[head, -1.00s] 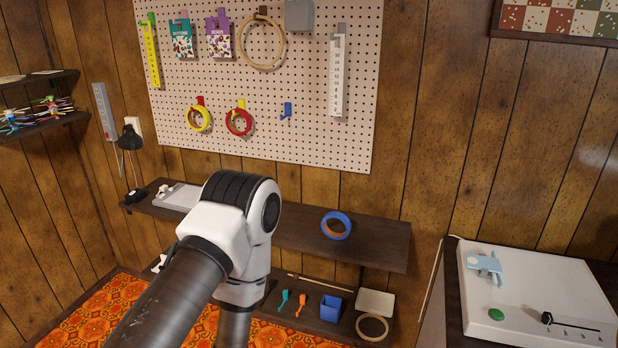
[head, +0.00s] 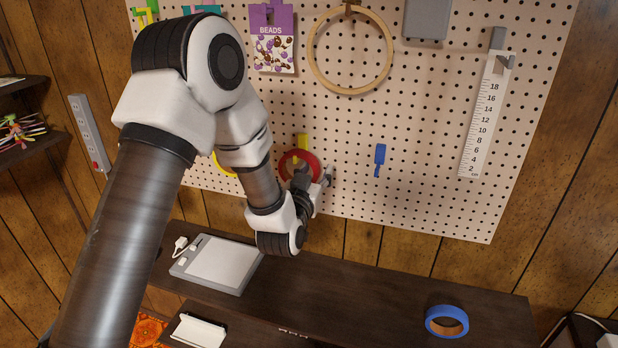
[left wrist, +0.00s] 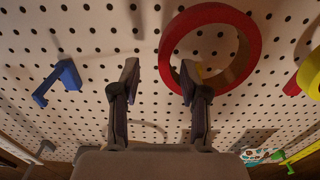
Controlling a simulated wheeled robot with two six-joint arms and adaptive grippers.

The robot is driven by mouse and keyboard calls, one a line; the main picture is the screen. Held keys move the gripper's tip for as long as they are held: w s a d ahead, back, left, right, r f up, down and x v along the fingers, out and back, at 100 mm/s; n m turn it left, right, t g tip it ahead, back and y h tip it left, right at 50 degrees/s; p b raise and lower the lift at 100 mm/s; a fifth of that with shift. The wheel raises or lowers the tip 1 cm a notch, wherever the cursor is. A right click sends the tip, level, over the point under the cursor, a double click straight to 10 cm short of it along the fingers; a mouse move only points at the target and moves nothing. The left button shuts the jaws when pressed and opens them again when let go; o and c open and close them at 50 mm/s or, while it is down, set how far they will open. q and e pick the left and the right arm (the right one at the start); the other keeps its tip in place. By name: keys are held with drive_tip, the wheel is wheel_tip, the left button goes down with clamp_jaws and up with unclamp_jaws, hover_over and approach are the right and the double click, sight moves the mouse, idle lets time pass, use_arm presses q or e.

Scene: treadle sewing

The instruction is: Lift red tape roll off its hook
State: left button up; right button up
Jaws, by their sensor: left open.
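The red tape roll (head: 286,162) hangs on a yellow hook (head: 303,141) on the pegboard, partly hidden behind my left gripper (head: 315,175). In the left wrist view the red tape roll (left wrist: 252,42) is at upper right, and a bit of yellow hook shows within its ring. My left gripper (left wrist: 158,70) is open and empty. One finger overlaps the near side of the ring; the other is outside it, over bare board. I cannot tell whether the first finger is inside the ring or in front of it. My right gripper is not in view.
An empty blue hook (head: 380,160) is right of the red roll. A yellow roll (head: 222,166) hangs to its left, mostly behind my arm. An embroidery hoop (head: 313,55) and ruler (head: 484,115) hang nearby. Below, a dark shelf (head: 350,292) bears a blue roll (head: 430,324).

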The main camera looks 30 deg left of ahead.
use_arm(q)
drive_tip(key=shift+w+a+f, duration=0.1)
drive_tip(key=shift+w+a, duration=0.2)
drive_tip(key=shift+w, duration=0.25)
drive_tip(key=shift+w+a+f, duration=0.1)
drive_tip(key=shift+w+a, duration=0.15)
drive_tip(key=shift+w, duration=0.25)
drive_tip(key=shift+w+a+f, duration=0.15)
drive_tip(key=shift+w+a, duration=0.05)
drive_tip(key=shift+s+d, duration=0.1)
drive_tip(key=shift+d, duration=0.1)
drive_tip(key=shift+s+d, duration=0.1)
drive_tip(key=shift+d, duration=0.05)
clamp_jaws()
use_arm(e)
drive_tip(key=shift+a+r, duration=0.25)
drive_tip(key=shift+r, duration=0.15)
use_arm(q)
drive_tip(key=shift+r+p, duration=0.9)
drive_tip(key=shift+r, duration=0.3)
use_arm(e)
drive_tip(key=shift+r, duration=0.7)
